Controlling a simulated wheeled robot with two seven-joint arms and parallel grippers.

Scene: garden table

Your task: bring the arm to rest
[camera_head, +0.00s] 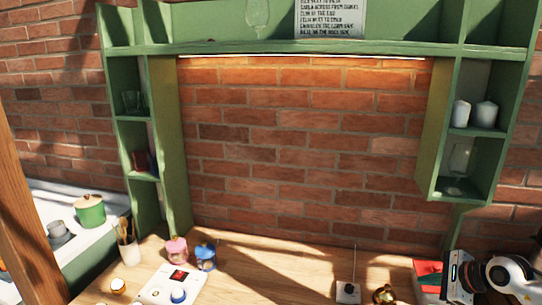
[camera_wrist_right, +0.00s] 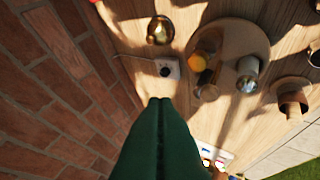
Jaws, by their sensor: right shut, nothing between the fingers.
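My right gripper (camera_head: 458,276) is at the lower right of the head view, raised beside the wooden table (camera_head: 300,268). Its arm comes in from the right edge. In the right wrist view its two dark green fingers (camera_wrist_right: 160,102) lie together, with nothing between them. The fingertips appear apart from the things on the table. My left gripper and left arm do not show in the head view.
A small white box with a thin rod (camera_head: 348,292) and a brass object (camera_head: 385,295) stand near the right gripper. A red item (camera_head: 428,267) is beside it. A round board (camera_wrist_right: 230,27) holds several items. Green shelving (camera_head: 435,120) rises behind.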

